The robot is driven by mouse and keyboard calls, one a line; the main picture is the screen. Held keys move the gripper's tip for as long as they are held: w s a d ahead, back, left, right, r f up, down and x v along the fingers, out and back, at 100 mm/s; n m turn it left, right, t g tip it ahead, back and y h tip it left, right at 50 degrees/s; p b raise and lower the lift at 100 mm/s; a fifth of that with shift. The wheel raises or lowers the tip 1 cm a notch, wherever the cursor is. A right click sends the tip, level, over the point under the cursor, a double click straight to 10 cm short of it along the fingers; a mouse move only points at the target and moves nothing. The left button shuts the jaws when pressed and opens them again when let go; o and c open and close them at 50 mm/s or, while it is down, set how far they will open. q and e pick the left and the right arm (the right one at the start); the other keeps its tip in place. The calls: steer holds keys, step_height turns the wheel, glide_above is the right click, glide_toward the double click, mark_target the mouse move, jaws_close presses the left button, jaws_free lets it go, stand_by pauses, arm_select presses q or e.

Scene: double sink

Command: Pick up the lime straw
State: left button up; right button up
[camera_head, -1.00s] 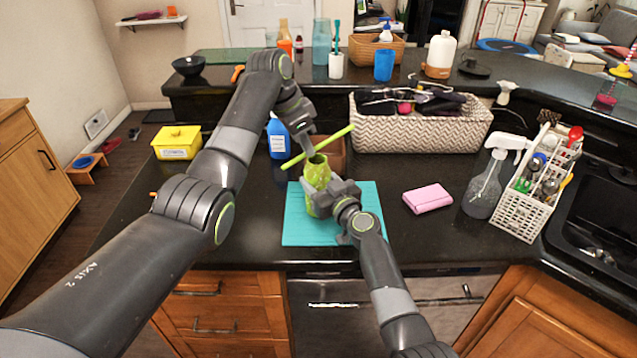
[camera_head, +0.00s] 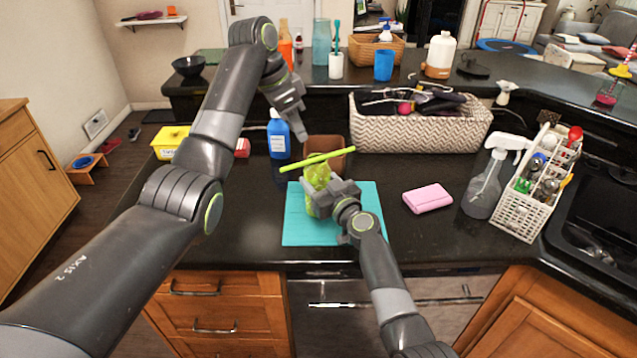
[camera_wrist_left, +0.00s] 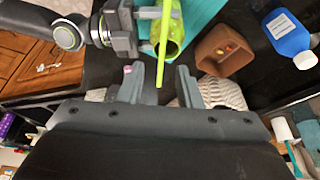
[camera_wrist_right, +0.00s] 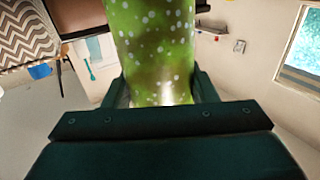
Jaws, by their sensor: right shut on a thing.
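The lime straw (camera_head: 318,160) lies across the top of the speckled green cup (camera_head: 318,182), tilted slightly up to the right. The straw also shows in the left wrist view (camera_wrist_left: 165,40), partly over the cup (camera_wrist_left: 174,38). My left gripper (camera_head: 299,130) is open and empty, above and apart from the straw. In the left wrist view the straw's near end appears between its fingers (camera_wrist_left: 161,85). My right gripper (camera_head: 326,190) is shut on the cup, which fills the middle of the right wrist view (camera_wrist_right: 155,50). The cup is over the teal mat (camera_head: 300,228).
A brown box (camera_head: 325,143) and a blue bottle (camera_head: 278,135) stand just behind the cup. A patterned basket (camera_head: 420,135) is behind right. A pink sponge (camera_head: 428,198), spray bottle (camera_head: 485,188) and white rack (camera_head: 520,208) are to the right. The left front counter is clear.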

mark_target(301, 164)
arm_select(q)
steer(key=shift+v, duration=0.75)
steer(key=shift+o, duration=0.4)
steer(key=shift+g+h, duration=0.6)
steer(key=shift+g, duration=0.1)
steer(key=f, duration=0.6)
steer(key=d+f, duration=0.1)
steer(key=f, duration=0.2)
steer(key=shift+w+d+f, duration=0.15)
steer(key=shift+w+f, duration=0.1)
steer(key=shift+w, duration=0.15)
jaws_close()
